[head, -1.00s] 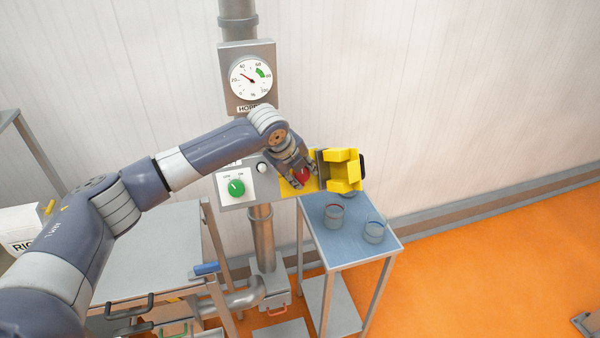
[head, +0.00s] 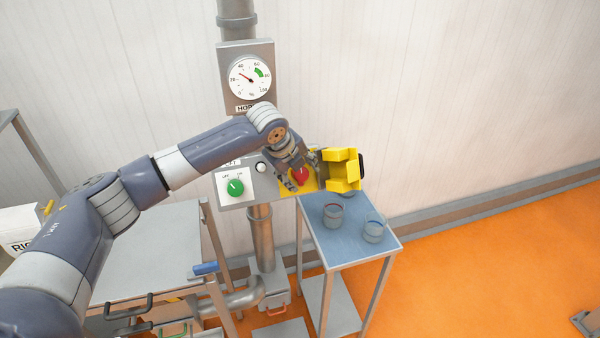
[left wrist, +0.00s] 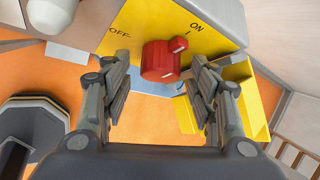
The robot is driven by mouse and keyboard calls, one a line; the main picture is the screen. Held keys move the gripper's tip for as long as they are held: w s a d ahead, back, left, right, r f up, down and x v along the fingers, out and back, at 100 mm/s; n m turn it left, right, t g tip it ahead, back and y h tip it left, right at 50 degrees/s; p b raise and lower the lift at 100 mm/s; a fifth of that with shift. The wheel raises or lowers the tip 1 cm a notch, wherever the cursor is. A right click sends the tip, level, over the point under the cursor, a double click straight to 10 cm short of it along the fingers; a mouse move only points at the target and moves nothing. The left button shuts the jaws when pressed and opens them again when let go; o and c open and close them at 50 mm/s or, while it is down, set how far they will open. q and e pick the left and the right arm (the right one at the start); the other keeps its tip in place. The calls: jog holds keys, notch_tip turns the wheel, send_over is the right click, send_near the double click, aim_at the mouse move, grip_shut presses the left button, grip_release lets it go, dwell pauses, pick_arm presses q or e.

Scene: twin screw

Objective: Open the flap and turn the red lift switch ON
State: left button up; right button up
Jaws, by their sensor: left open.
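The red lift switch (head: 300,178) sits on a yellow plate at the right of the grey control box. In the left wrist view the red switch (left wrist: 164,62) has its white mark turned to the upper right, by the word ON. The yellow flap (head: 345,172) stands open to the right of the switch, and it also shows in the left wrist view (left wrist: 238,92). My left gripper (head: 300,169) is at the switch, partly covering the plate. In the left wrist view its open fingers (left wrist: 157,74) are on either side, with gaps to the switch.
A green knob (head: 236,188) and a white button (head: 261,168) are left of the switch. A gauge (head: 250,78) hangs above on the pipe. Orange floor at right is mostly clear.

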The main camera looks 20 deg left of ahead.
pick_arm(q)
jog(key=v, duration=1.1)
jog(key=shift+r, duration=0.25)
jog(key=shift+s, duration=0.1)
